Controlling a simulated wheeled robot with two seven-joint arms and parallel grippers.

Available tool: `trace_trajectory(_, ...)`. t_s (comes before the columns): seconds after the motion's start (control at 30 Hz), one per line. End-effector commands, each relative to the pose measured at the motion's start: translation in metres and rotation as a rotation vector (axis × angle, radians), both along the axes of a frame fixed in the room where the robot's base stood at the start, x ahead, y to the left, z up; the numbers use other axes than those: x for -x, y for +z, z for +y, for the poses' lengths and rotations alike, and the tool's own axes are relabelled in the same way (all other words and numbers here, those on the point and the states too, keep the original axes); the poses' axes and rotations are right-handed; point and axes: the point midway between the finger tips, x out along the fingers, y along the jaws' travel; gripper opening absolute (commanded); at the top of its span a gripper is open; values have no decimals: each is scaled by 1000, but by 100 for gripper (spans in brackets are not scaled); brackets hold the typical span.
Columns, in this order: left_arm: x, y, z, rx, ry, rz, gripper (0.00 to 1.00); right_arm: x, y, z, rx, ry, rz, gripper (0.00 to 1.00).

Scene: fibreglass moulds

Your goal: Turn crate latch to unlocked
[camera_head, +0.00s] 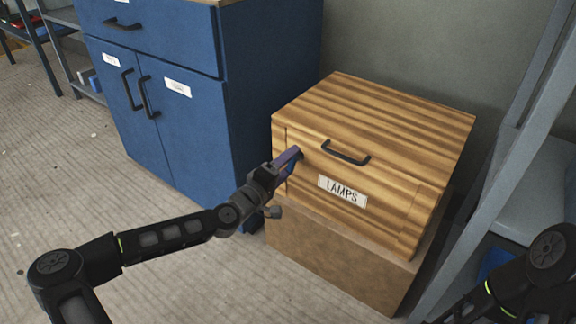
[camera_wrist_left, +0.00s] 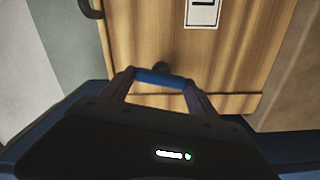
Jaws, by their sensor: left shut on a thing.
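The wooden crate (camera_head: 375,115) has a striped grain, a dark handle on its front door and a LAMPS label. Its latch is at the left end of the front; a small blue part (camera_head: 293,166) of it shows beside my fingers. In the left wrist view the blue latch bar (camera_wrist_left: 160,79) lies between both fingertips, with a dark round pivot behind it. My left gripper (camera_head: 292,158) is shut on this latch; it also shows in the left wrist view (camera_wrist_left: 158,82). The fingers hide part of the latch in the head view. My right gripper is out of view.
The crate stands on a brown box (camera_head: 330,262). A blue cabinet (camera_head: 190,130) with dark handles is close on the left. A grey shelf rack (camera_head: 500,190) stands on the right. The floor in front is clear.

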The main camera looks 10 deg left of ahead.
Motion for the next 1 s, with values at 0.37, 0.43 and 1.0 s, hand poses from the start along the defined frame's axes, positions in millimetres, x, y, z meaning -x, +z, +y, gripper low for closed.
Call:
trace_trajectory(0.37, 0, -2, 1, 202, 2, 81, 29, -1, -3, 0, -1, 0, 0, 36)
trace_trajectory(0.43, 0, -2, 1, 219, 2, 88, 29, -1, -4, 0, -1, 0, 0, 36)
trace_trajectory(1.0, 0, -2, 1, 241, 2, 97, 75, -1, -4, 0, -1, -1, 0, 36)
